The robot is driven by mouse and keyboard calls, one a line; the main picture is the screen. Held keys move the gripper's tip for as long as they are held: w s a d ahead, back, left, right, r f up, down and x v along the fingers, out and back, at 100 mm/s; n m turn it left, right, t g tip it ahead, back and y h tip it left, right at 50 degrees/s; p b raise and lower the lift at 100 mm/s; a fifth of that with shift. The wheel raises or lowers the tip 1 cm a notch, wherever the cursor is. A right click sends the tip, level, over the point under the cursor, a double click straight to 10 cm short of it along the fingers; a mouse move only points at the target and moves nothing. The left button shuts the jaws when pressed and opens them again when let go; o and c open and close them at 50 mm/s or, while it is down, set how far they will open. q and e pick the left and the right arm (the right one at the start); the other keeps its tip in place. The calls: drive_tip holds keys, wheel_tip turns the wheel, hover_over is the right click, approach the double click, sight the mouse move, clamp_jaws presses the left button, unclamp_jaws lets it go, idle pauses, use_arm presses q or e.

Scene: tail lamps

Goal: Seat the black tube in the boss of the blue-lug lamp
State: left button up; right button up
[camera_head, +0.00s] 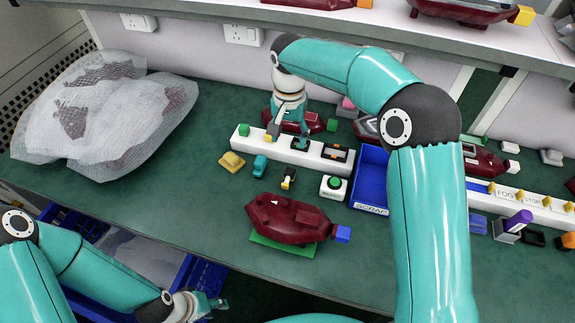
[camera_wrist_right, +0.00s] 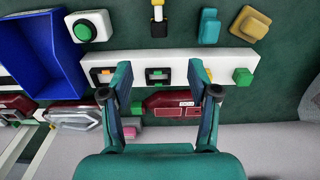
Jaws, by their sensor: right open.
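The blue-lug lamp is a dark red housing (camera_head: 285,220) with a blue lug (camera_head: 342,234) at its right end, lying on a green mat (camera_head: 262,241). My right gripper (camera_head: 288,137) is open over the white rail, pointing down. In the right wrist view its fingers (camera_wrist_right: 160,70) stand either side of a rail slot holding a dark piece (camera_wrist_right: 157,76). I cannot tell whether this is the black tube. Another slot (camera_head: 334,153) also holds a dark piece. The lamp's boss is not clear. My left gripper (camera_head: 207,304) is low at the front left, its jaws unclear.
The white rail (camera_head: 252,142) carries a green block (camera_head: 243,130). A green button box (camera_head: 333,187), a blue bin (camera_head: 368,208), and small yellow and teal parts (camera_head: 232,161) stand near. A dark red lamp (camera_wrist_right: 175,104) lies behind the rail. A wrapped bundle (camera_head: 105,110) fills the back left.

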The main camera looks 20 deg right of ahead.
sight(290, 172)
drive_tip(key=f, duration=1)
drive_tip(key=shift+s+d+f+p, duration=0.1)
drive_tip(key=shift+d+f+p, duration=0.1)
drive_tip(key=shift+f+p, duration=0.5)
drive_tip(key=shift+f, duration=0.25)
wheel_tip(290, 172, down, 4)
drive_tip(key=shift+f+p, duration=0.1)
drive_tip(key=shift+p, duration=0.45)
drive_tip(key=c, duration=1)
